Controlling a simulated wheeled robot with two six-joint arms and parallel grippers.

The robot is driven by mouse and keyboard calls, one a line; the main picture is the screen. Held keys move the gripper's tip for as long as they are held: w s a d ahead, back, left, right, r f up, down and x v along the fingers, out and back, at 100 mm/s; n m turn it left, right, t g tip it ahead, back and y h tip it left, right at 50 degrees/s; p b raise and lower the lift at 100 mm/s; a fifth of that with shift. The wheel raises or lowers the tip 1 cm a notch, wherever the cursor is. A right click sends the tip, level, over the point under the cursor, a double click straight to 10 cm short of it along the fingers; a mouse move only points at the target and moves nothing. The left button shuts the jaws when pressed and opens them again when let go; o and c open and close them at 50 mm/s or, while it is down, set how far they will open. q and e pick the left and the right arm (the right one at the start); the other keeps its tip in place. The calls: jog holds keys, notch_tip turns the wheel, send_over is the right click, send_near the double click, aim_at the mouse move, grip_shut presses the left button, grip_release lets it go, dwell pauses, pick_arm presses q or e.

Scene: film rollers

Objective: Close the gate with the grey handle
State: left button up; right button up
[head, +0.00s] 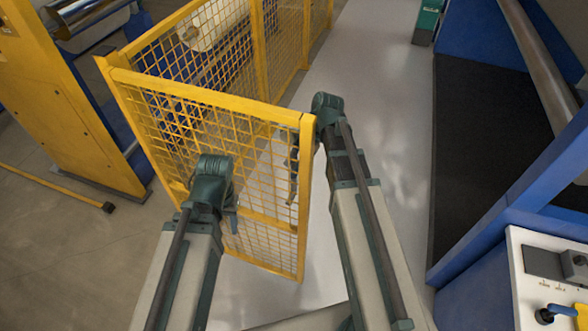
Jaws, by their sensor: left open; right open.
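The gate (304,215) is a yellow-framed mesh panel, standing swung out from the yellow fence in the middle of the head view. My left gripper (230,207) is in front of the gate's lower mesh, partly hidden by its own wrist. It is open and I see nothing in it. My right arm reaches up past the gate's right edge. Its open gripper (293,172) shows as dark grey parts through and beside the mesh near that edge. I cannot clearly pick out the grey handle from these parts, nor tell whether the gripper touches the gate.
A yellow mesh fence (258,45) runs back from the gate, with a pale roller (213,24) behind it. A yellow machine frame (75,100) stands left. Blue machinery (480,225) and a control panel (545,270) stand right. The grey floor strip (385,110) between is clear.

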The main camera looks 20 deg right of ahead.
jog(key=shift+c, duration=0.4)
grip_shut()
dwell(1.1)
